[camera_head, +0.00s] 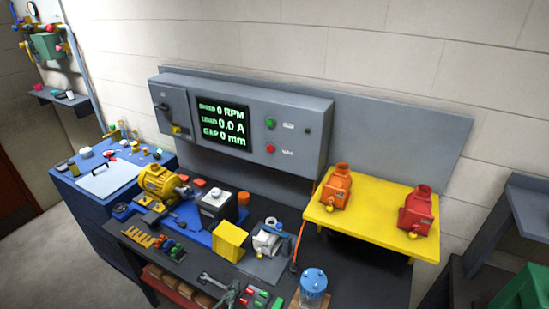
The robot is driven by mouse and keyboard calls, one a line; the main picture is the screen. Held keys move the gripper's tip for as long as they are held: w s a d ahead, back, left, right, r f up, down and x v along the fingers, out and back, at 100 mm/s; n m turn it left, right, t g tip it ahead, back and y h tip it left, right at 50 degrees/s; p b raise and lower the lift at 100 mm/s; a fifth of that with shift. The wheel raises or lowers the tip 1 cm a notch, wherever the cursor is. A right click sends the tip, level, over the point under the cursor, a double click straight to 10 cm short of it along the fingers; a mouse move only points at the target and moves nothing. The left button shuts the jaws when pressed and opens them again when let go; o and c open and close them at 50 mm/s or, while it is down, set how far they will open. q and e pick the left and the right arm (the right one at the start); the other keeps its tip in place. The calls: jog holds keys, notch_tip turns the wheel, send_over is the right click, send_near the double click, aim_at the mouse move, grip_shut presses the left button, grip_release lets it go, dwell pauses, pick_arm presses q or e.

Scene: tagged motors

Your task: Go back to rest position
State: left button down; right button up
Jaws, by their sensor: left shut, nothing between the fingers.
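My left gripper (230,291) shows only as a small dark grey-green shape at the bottom edge of the head view, over the front of the dark workbench (330,255). It is shut and empty, close to a grey wrench (211,281) and a group of coloured buttons (254,297). The rest of the left arm is out of frame. My right gripper is not in view. A yellow motor (158,182) sits at the bench's left. An orange motor (336,187) and a red motor (416,211) stand on a yellow stand (375,229).
A grey control panel (290,130) reads 0 RPM, 0.0 A and 0 mm. A yellow block (230,241), a silver device (267,240) and a blue-topped jar (313,285) crowd the bench. A blue side table (110,178) is left; grey shelving (525,200) is right.

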pick_arm(q)
jog(key=s+a+f+n+g+y, duration=0.25)
jog(key=s+a+f, duration=0.2)
jog(key=a, duration=0.25)
jog(key=s+a+f+n+g+y, duration=0.1)
jog(key=s+a+f+g+y, duration=0.25)
jog(key=s+a, duration=0.3)
jog(key=s+a+f+n+g+y, duration=0.1)
jog(key=s+a+g, duration=0.3)
jog(key=s, duration=0.6)
jog(key=s+a+f+n+g, duration=0.1)
jog(key=s+a+g, duration=0.3)
jog(key=s, duration=0.6)
notch_tip(320, 180, down, 31)
jog(key=s+d+b, duration=0.1)
jog(key=d+b, duration=0.1)
jog(key=b, duration=0.1)
jog(key=s+f+m+g+b, duration=0.1)
jog(key=s+f+g+b, duration=0.1)
jog(key=s+f, duration=1.8)
jog(key=shift+s+f+h, duration=0.15)
jog(key=shift+f+h, duration=0.25)
jog(key=shift+f, duration=0.5)
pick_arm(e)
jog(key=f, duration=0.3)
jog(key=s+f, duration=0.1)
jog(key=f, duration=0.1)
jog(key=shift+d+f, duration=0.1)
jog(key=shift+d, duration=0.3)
